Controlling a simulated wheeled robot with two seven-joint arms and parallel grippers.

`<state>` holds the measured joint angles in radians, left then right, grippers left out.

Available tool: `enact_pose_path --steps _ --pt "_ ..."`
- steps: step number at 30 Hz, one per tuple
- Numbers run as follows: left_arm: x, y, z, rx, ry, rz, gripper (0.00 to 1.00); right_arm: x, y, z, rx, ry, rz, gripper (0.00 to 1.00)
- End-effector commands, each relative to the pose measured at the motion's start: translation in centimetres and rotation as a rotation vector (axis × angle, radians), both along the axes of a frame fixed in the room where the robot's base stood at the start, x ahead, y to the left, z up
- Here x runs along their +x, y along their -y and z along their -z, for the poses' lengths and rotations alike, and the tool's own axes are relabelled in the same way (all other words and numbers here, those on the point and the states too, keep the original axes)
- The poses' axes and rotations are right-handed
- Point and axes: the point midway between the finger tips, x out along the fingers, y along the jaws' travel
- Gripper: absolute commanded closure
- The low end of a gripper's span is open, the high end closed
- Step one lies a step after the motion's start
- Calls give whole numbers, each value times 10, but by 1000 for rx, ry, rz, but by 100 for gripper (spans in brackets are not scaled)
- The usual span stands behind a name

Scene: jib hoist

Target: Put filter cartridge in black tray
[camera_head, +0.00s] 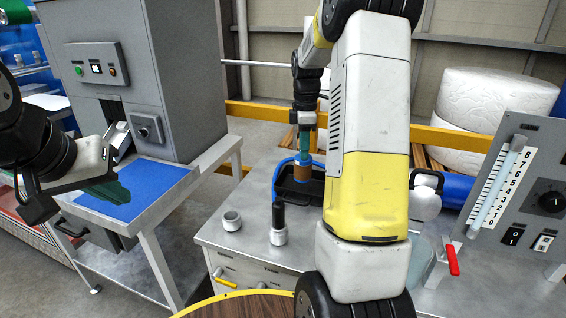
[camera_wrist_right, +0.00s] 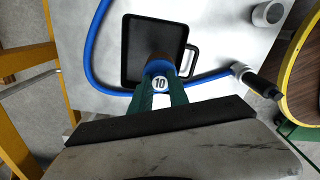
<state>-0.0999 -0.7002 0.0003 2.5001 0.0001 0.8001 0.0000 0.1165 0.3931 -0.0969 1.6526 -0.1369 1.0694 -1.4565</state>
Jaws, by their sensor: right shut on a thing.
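The filter cartridge (camera_head: 302,172) is a brown cylinder. Whether the cartridge's lower end touches the tray floor cannot be told. My left gripper (camera_head: 112,190) is at the left, above the blue mat; its finger gap is unclear.
A blue hose (camera_wrist_right: 90,45) curls around the tray on the grey metal bench (camera_head: 240,238). A control panel (camera_head: 520,190) with a red lever (camera_head: 452,260) is at the right.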

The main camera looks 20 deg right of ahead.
Motion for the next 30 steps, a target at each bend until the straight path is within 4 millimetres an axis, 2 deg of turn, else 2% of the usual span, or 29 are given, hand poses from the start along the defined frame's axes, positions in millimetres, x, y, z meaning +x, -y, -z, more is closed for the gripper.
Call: enact_pose_path --steps 1,8,14,25,26,28,29,30 --pt "0 0 0 0 0 0 100 -1 -1 8 1 -2 -1 100" --pt "0 0 0 0 0 0 100 0 0 27 0 -1 -2 100" --pt "0 0 0 0 0 0 100 0 -1 54 0 -1 -2 100" --pt "0 0 0 0 0 0 100 0 0 59 0 0 -2 100" --pt "0 0 0 0 0 0 100 0 0 59 0 0 -2 75" --pt "0 0 0 0 0 0 100 0 0 59 0 1 -2 61" --pt "0 0 0 0 0 0 100 0 0 59 0 1 -2 57" --pt "0 0 0 0 0 0 100 0 0 59 0 1 -2 57"
